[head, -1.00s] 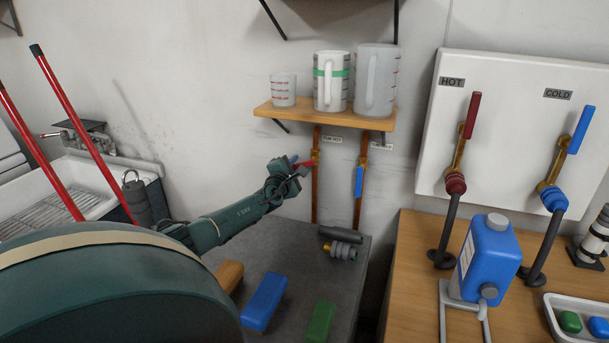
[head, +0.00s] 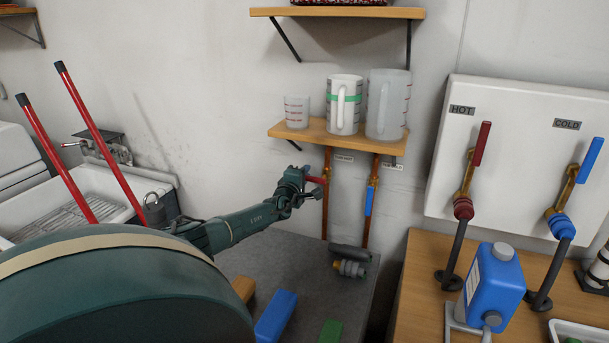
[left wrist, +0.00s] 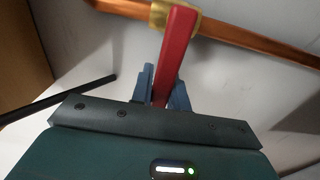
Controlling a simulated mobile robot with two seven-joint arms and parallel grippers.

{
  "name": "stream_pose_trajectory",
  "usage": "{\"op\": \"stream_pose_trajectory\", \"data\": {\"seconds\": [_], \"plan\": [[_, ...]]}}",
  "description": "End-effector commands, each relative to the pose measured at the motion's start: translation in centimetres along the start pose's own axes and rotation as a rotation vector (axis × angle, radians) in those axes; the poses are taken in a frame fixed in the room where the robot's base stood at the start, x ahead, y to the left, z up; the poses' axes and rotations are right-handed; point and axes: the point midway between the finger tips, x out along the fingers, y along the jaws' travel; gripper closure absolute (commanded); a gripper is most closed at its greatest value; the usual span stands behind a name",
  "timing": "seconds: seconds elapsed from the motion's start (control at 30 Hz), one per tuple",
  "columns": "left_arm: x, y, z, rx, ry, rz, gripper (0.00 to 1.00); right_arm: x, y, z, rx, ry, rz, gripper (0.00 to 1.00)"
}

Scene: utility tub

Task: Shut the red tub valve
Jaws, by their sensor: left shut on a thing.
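The red tub valve handle (head: 317,180) sits on the left copper pipe (head: 326,215) below the wall shelf. It points sideways, across the pipe. My left gripper (head: 305,179) reaches it from the left. In the left wrist view the red handle (left wrist: 177,50) runs from a brass collar (left wrist: 160,14) on the copper pipe (left wrist: 250,43) down between the blue fingers. The left gripper (left wrist: 164,88) is shut on the handle's outer end, with a finger on each side. My right gripper is not in view.
A blue-handled valve (head: 369,201) hangs on the neighbouring pipe, close on the right. The shelf (head: 285,131) with jugs is just above. A grey bench (head: 300,262) with a dark cylinder, brass fitting and blocks lies below. A white panel (head: 510,95) holds hot and cold levers.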

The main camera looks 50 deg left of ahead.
Motion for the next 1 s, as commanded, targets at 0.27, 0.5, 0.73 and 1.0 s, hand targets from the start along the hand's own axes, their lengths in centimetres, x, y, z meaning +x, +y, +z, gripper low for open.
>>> {"op": "stream_pose_trajectory", "data": {"seconds": [0.27,0.5,0.73,1.0], "plan": [[0.03,0.13,-0.05,0.010,0.000,0.003,0.83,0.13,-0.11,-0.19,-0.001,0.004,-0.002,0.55],[0.02,0.11,-0.04,0.006,0.000,0.002,0.63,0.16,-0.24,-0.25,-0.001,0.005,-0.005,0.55],[0.02,0.07,-0.02,0.004,0.000,0.002,0.62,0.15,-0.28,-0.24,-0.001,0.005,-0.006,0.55],[-0.02,-0.02,-0.44,0.005,0.000,0.002,0.62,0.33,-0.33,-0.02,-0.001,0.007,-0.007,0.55]]}}
